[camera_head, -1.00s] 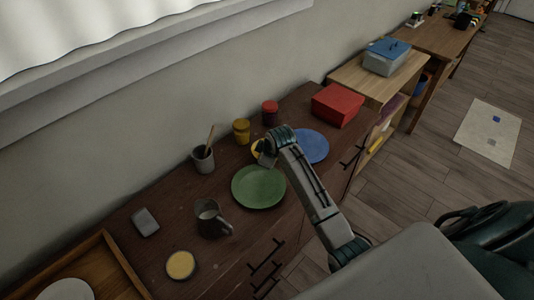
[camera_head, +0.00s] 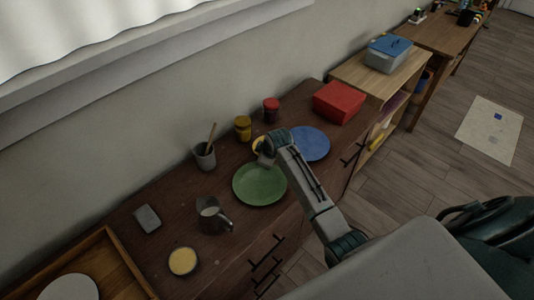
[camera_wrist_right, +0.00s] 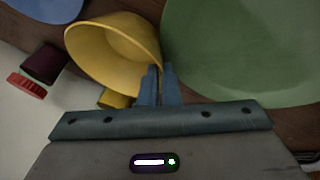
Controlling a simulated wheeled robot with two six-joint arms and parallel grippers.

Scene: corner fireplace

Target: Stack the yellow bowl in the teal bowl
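The yellow bowl (camera_wrist_right: 105,50) is at my right gripper (camera_wrist_right: 160,70) in the right wrist view. The two fingers are close together with the bowl's rim between them, and the gripper appears shut on it. In the head view only a sliver of the yellow bowl (camera_head: 257,143) shows behind my right gripper (camera_head: 265,158), beyond the green plate. Whether the bowl is lifted or touches the cabinet top cannot be told. I see no teal bowl in either view. My left gripper is not in view.
A green plate (camera_head: 259,184) and blue plate (camera_head: 310,143) flank my right arm. A grey mug (camera_head: 211,214), utensil cup (camera_head: 204,157), yellow jar (camera_head: 243,127), red jar (camera_head: 271,109) and red box (camera_head: 339,101) stand around. A wooden tray (camera_head: 122,262) is at lower left.

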